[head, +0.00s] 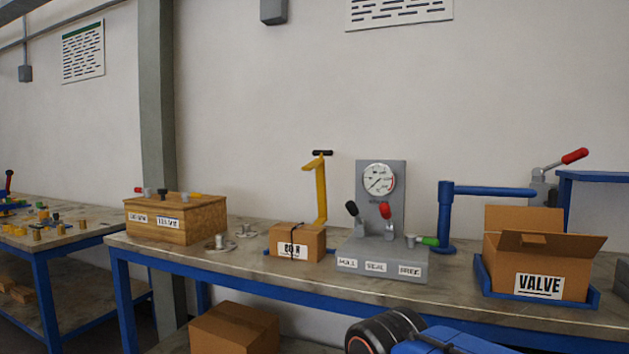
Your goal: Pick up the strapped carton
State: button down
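The strapped carton (312,245) is a small closed brown box with a white label on its front and a thin dark strap over its top. It stands upright on the workbench (200,260), in the middle of the head view, on or against something blue at its base. Part of my arm, black and blue, shows at the bottom edge, in front of the bench and apart from the carton. My gripper is not in view.
A grey gauge panel (381,262) stands close to the carton's right, with a yellow post (321,190) behind it. Metal flanges (219,244) and a wooden box (178,221) are to its left. An open VALVE carton (540,265) sits far right. Another carton (235,330) is below the bench.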

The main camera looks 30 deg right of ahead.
aim_at(301, 242)
jog(key=i+j, duration=0.1)
jog(key=i, duration=0.45)
jog(key=i+j, duration=0.15)
jog(key=i, duration=0.45)
